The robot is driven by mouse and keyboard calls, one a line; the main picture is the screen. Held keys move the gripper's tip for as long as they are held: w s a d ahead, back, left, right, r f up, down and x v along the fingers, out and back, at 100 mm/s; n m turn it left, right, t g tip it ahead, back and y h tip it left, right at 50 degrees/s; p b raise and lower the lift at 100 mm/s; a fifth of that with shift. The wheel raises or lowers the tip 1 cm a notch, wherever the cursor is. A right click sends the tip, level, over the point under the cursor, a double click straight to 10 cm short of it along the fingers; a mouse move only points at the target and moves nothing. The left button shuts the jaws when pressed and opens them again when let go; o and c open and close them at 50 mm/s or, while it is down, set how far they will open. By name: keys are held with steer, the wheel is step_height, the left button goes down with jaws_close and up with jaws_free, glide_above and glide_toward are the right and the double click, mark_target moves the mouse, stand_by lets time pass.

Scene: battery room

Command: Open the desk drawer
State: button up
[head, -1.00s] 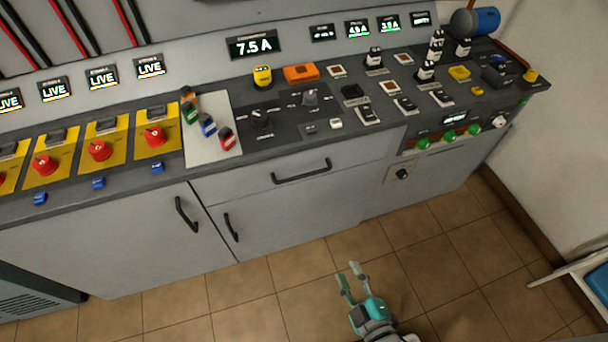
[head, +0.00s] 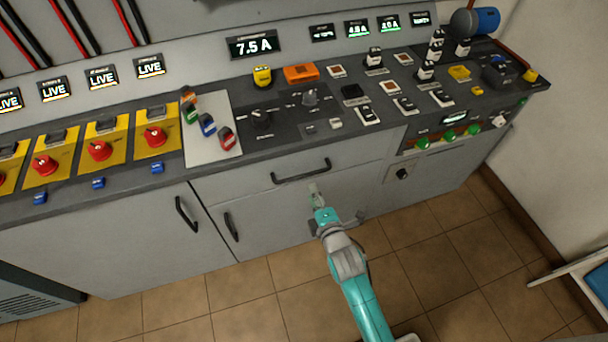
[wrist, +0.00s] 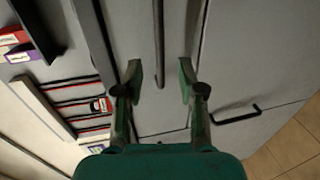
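The desk drawer (head: 240,183) is a wide grey front under the worktop. It looks shut, flush with the cabinet. Its dark bar handle (head: 301,172) runs across the front. In the wrist view the handle (wrist: 158,45) is a dark bar pointing down from the top edge, lined up with the gap between my fingers. My gripper (head: 318,194) is just below the handle in the head view. In the wrist view my gripper (wrist: 161,75) is open, with its two green fingers apart and nothing held. I cannot tell whether a finger touches the handle.
Cabinet doors with dark handles (head: 186,214) (head: 231,227) are below and left of the drawer. A keyed panel (head: 402,174) is to the right. The worktop above carries switches and red knobs (head: 155,136). The tiled floor (head: 440,255) in front is clear.

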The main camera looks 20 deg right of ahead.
mark_target(304, 174)
steer(key=x, duration=0.9)
steer(key=shift+w, duration=0.2)
jaws_close()
